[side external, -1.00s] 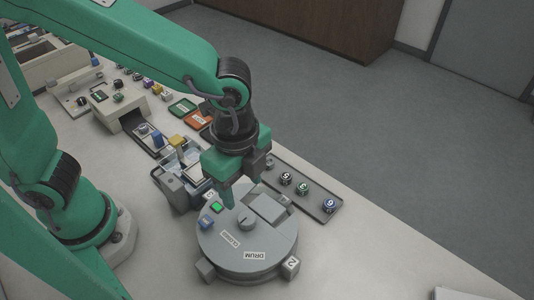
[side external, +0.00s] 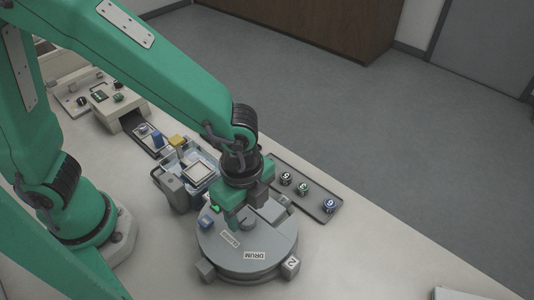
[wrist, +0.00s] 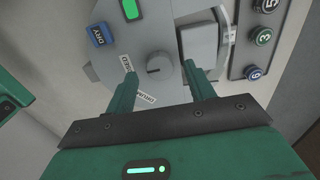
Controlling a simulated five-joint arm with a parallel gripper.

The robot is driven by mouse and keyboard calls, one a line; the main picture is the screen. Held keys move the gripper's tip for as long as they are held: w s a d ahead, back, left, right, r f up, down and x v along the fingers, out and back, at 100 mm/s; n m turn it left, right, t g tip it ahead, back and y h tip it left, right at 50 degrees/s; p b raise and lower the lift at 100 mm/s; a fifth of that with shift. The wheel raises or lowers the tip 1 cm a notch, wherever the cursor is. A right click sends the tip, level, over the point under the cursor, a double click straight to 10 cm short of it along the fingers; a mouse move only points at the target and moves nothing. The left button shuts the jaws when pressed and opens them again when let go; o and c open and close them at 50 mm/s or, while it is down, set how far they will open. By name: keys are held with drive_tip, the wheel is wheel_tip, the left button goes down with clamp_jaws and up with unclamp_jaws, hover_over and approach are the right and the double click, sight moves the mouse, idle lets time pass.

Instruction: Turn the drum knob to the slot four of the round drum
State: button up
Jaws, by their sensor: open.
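The round grey drum (side external: 270,262) stands on the worktop with a DRUM label on its top. The small round drum knob (wrist: 158,64) shows on the drum's top in the wrist view; in the side view my gripper hides it. My gripper (side external: 242,216) is low over the drum. In the wrist view my gripper (wrist: 160,72) is open, with one green finger on each side of the knob and gaps between. A block at the drum's lower edge bears a 2 (side external: 291,263). I cannot read a slot four mark.
A blue DRY button (wrist: 102,35) and a lit green one (wrist: 130,9) sit on the drum. A raised grey block (wrist: 197,42) is close to the right finger. A tray (side external: 319,206) with several numbered pucks lies beside the drum. A clear bin (side external: 209,158) stands behind.

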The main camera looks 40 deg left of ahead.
drive_tip(key=shift+f, duration=0.9)
clamp_jaws()
